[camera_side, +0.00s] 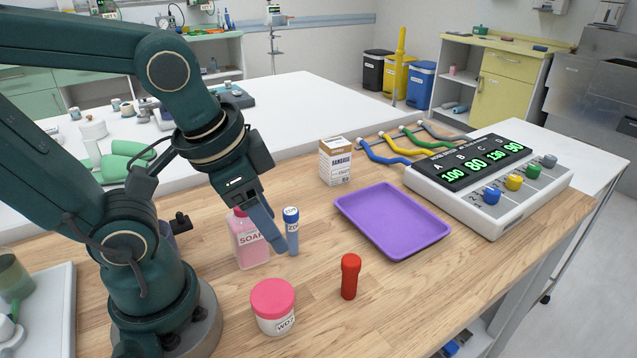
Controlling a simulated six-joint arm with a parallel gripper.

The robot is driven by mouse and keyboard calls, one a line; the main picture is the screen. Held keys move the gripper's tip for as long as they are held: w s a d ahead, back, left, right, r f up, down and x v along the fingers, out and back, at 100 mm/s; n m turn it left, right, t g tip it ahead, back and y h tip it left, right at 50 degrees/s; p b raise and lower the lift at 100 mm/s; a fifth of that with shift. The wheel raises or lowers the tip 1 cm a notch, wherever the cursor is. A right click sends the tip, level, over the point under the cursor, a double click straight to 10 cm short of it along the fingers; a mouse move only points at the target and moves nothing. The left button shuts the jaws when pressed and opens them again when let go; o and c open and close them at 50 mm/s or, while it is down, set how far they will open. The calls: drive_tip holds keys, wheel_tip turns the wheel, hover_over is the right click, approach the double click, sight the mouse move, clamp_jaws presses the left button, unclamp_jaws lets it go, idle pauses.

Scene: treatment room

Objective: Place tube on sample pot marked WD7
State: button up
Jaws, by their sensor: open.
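The sample pot (275,318) has a pink lid and a white label that seems to read WD7. It stands on the wooden table at the front. A blue-capped tube (292,236) with a small label stands upright behind it. A red tube (349,281) stands upright to the right of the pot. My gripper (281,242) is open and points down, with a blue-grey finger close beside the blue-capped tube on its left. I cannot tell whether it touches the tube. The other finger is not clearly seen.
A pink soap bottle (248,247) stands just behind my gripper finger. An empty purple tray (392,218) lies to the right, with a bandage box (335,162) behind it. A monitor console (490,180) with coloured knobs stands at the right. The front right tabletop is clear.

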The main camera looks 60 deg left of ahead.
drive_tip(key=shift+r+n+t, duration=0.35)
drive_tip(key=shift+n+t, duration=0.05)
drive_tip(key=shift+n, duration=0.2)
drive_tip(key=shift+o, duration=0.9)
drive_tip(key=shift+w+d+r+n+t+h, duration=0.15)
drive_tip(key=shift+r+n+t+h, duration=0.15)
drive_tip(key=shift+n, duration=0.1)
wheel_tip(320, 180, up, 5)
drive_tip(key=m+g, duration=0.2)
drive_tip(key=g, duration=0.4)
hover_over(291, 237)
drive_tip(key=a, duration=0.1)
drive_tip(key=f, duration=1.9)
drive_tip(key=shift+w+f, duration=0.25)
drive_tip(key=shift+f, duration=0.05)
